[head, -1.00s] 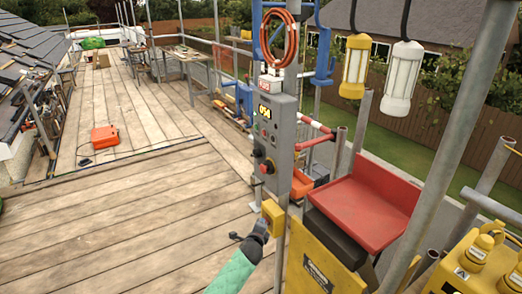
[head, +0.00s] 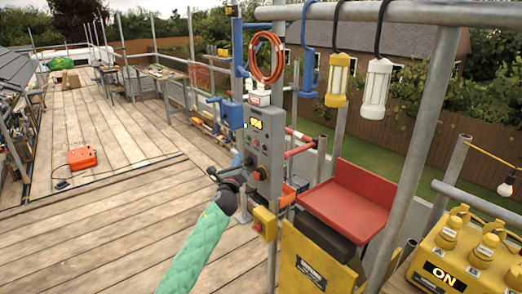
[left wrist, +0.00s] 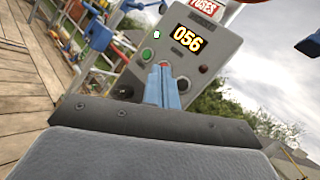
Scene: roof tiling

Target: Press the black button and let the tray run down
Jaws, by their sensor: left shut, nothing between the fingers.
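A grey control box (head: 268,150) hangs on a post, with a lit display (head: 257,124) that reads 056 in the left wrist view. That view also shows a green button (left wrist: 147,54), a small red light or button (left wrist: 203,69) and a dark round button (left wrist: 184,84). My left gripper (head: 243,168) is shut and empty, in front of the lower part of the box. Its blue fingers (left wrist: 163,82) point at the panel and hide part of it; contact cannot be told. A red tray (head: 350,205) stands right of the box. My right gripper is out of view.
A yellow box (head: 265,223) is on the post below the control box. Scaffold tubes (head: 425,130) and yellow power boxes (head: 465,255) stand at the right. Two lamps (head: 375,85) hang above.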

